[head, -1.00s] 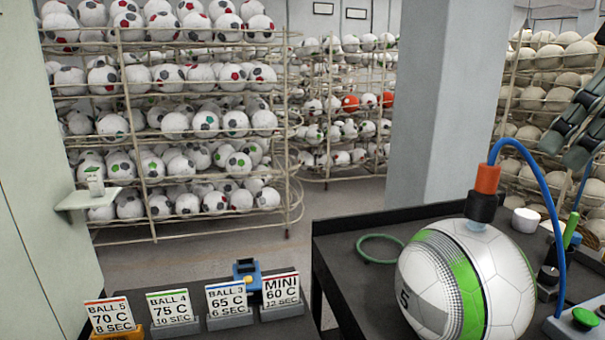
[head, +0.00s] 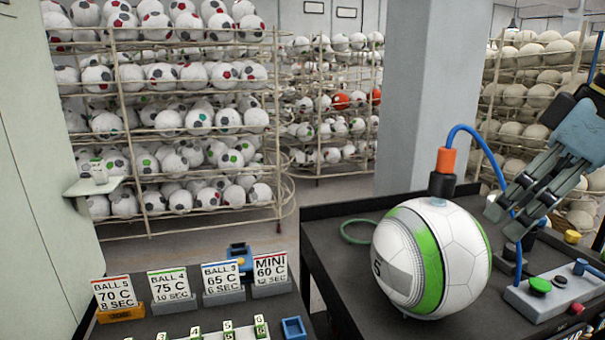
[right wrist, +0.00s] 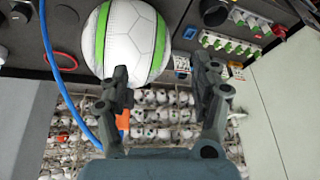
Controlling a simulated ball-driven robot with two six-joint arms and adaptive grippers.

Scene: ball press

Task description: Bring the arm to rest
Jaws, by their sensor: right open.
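My right gripper (head: 517,213) is at the right of the head view, above the dark bench and to the right of the ball. Its fingers are apart with nothing between them. In the right wrist view my right gripper (right wrist: 165,80) also shows open and empty, with the white and green ball (right wrist: 132,38) beyond its fingertips. In the head view the ball (head: 465,250) stands on the dark bench (head: 345,268), with an orange and black nozzle (head: 443,170) on its top. My left gripper is not in view.
A blue hose (head: 490,150) loops from the nozzle near my right gripper. A control box (head: 545,297) with green and red buttons sits at the bench's right. A green ring (head: 343,232) lies behind the ball. Setting cards (head: 170,285) stand on the left table. Ball racks (head: 160,100) fill the back.

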